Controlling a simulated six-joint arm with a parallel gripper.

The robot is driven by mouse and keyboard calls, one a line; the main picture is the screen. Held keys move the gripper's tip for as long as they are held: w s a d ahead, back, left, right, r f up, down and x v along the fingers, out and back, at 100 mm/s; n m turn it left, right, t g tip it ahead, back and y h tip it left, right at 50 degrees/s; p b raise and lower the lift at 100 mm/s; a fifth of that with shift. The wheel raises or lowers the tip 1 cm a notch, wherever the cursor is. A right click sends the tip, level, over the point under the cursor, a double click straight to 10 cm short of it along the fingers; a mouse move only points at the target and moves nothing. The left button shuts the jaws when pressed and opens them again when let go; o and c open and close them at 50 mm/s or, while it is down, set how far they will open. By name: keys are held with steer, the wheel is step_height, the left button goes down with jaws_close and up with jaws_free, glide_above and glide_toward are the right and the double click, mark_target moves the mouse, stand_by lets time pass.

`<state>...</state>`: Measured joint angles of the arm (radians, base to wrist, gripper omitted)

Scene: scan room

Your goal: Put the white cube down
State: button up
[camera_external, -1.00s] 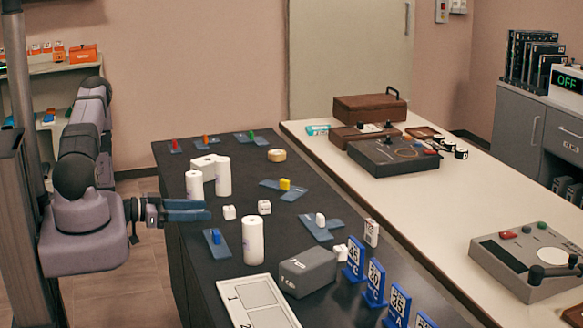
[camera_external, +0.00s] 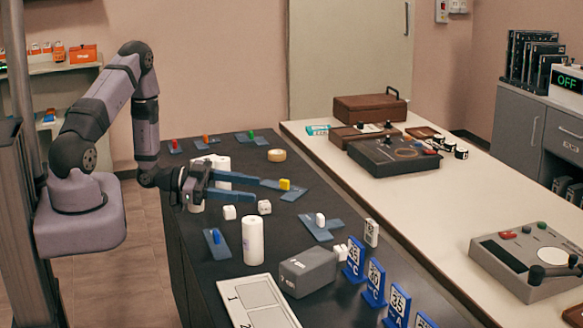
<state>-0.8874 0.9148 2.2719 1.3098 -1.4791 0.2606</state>
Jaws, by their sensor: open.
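My gripper (camera_external: 258,191) is open over the dark table, its two long blue-grey fingers pointing right. I see nothing between the fingers. One white cube (camera_external: 229,212) stands on the table just below the fingers in the picture. A second white cube (camera_external: 264,207), with dark marks, stands to its right near the fingertips. A third small white cube (camera_external: 340,251) is beside the grey box. The frames do not show which one the task means. The gripper's height above the table is hard to tell.
White cylinders (camera_external: 222,165) stand behind the gripper, partly hidden by it. Another white cylinder (camera_external: 253,240) stands in front. A grey box (camera_external: 307,272), blue number stands (camera_external: 375,283) and blue plates with coloured pegs (camera_external: 284,185) occupy the dark table (camera_external: 200,262).

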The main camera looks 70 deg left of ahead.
steer(key=w+a+r+m+y+p, duration=0.1)
steer(key=w+a+r+y, duration=0.1)
steer(key=w+r, duration=0.35)
steer(key=w+a+r+m+y+p, duration=0.1)
steer(key=w+r, duration=0.1)
steer(key=w, duration=0.7)
steer(key=w+a+n+g+y, duration=0.3)
steer(key=a+n+y, duration=0.3)
steer(key=a, duration=0.7)
steer(key=n+g+h, duration=0.2)
steer(key=n+g, duration=0.2)
steer(key=g, duration=0.8)
glide_above(229, 208)
steer(key=f, duration=1)
steer(key=shift+w+a+p, duration=0.3)
steer(key=shift+a+p, duration=0.05)
steer(key=shift+s+d+m, duration=0.1)
steer(key=shift+s+m, duration=0.1)
steer(key=shift+m, duration=0.1)
steer(key=shift+d+f+p, duration=0.15)
steer(key=shift+f+p, duration=1.65)
steer(key=shift+f, duration=1.85)
